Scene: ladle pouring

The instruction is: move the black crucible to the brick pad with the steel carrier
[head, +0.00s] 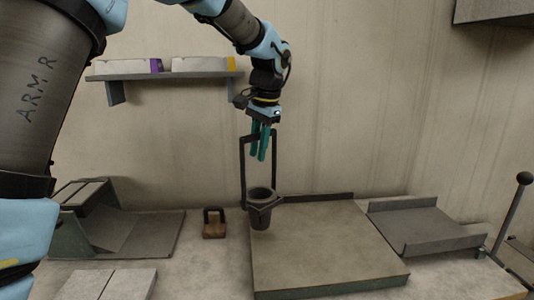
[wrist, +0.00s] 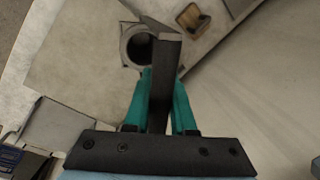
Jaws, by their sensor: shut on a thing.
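My gripper (head: 262,150), with teal fingers, is shut on the top of the dark steel carrier (head: 275,165). The carrier hangs upright below the fingers, and its bar crosses the wrist view (wrist: 163,75) between them. The black crucible (head: 261,212) sits upright in the carrier's lower ring, by the left edge of the wide slab. Its open mouth shows in the wrist view (wrist: 137,46), partly covered by the carrier. I cannot tell the gap beneath it. A pale, two-piece pad (head: 110,285), probably the brick pad, lies at the lower left, apart from the crucible.
The wide slab (head: 335,255) has a raised back edge. A small wooden block with a dark handle (head: 214,229) stands to its left. A grey tray (head: 425,228) and a ball-topped lever (head: 512,205) are at right. An angled metal stand (head: 120,235) is at left.

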